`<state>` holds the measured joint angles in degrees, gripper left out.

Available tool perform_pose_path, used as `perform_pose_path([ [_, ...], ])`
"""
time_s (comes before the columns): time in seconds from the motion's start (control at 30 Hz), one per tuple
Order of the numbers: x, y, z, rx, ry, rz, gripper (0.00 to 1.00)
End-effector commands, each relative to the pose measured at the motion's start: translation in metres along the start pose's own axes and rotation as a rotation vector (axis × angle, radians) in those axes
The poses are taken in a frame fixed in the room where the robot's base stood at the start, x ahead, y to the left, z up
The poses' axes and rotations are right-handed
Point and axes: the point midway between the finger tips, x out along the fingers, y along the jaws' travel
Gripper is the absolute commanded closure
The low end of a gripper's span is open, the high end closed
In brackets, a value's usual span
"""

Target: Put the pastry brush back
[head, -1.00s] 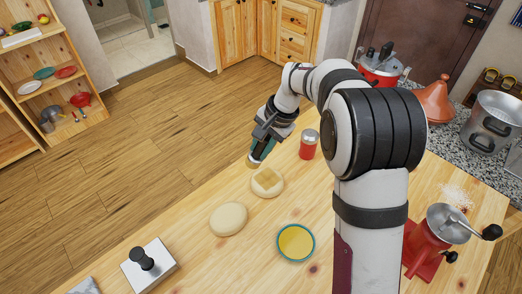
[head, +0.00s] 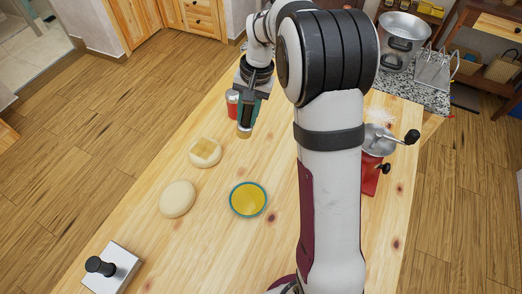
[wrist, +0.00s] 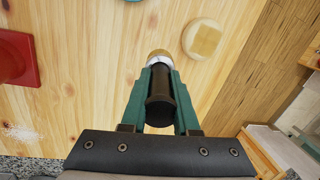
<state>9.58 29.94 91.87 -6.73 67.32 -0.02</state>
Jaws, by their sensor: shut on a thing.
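The pastry brush, with a dark handle, a pale collar and tan bristles, is in my gripper (head: 247,122). In the head view its bristle end (head: 244,134) points down, but I cannot tell its exact height above the table. In the wrist view the brush (wrist: 160,98) lies between the green fingers of my gripper (wrist: 160,73), which are shut on its handle. A teal-rimmed bowl of yellow liquid (head: 248,200) stands nearer the front. A round dough piece with a yellow square on it (head: 205,153) lies left of the brush; it also shows in the wrist view (wrist: 203,39).
A red shaker (head: 233,104) stands close behind and left of my gripper. Plain dough (head: 177,199) and a metal block with a black knob (head: 111,268) lie front left. A red grinder (head: 372,172) stands at the right. The wood between bowl and gripper is clear.

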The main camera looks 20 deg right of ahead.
Motion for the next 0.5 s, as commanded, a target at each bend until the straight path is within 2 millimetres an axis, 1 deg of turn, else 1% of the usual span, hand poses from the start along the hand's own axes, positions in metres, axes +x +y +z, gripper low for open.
perform_pose_path([
  [0.03,-0.005,0.027,-0.006,-0.002,0.008,0.026,1.00],
  [0.07,-0.008,0.045,-0.009,-0.010,0.012,0.046,1.00],
  [0.1,-0.012,0.066,-0.011,-0.022,0.018,0.071,1.00],
  [0.2,-0.019,0.112,-0.012,-0.047,0.033,0.122,1.00],
  [0.3,-0.024,0.139,-0.010,-0.064,0.040,0.153,1.00],
  [0.37,-0.024,0.146,-0.010,-0.070,0.044,0.163,1.00],
  [0.4,-0.022,0.146,-0.010,-0.074,0.043,0.167,1.00],
  [0.47,-0.013,0.137,-0.012,-0.078,0.042,0.169,1.00],
  [0.5,-0.004,0.127,-0.013,-0.080,0.041,0.170,1.00],
])
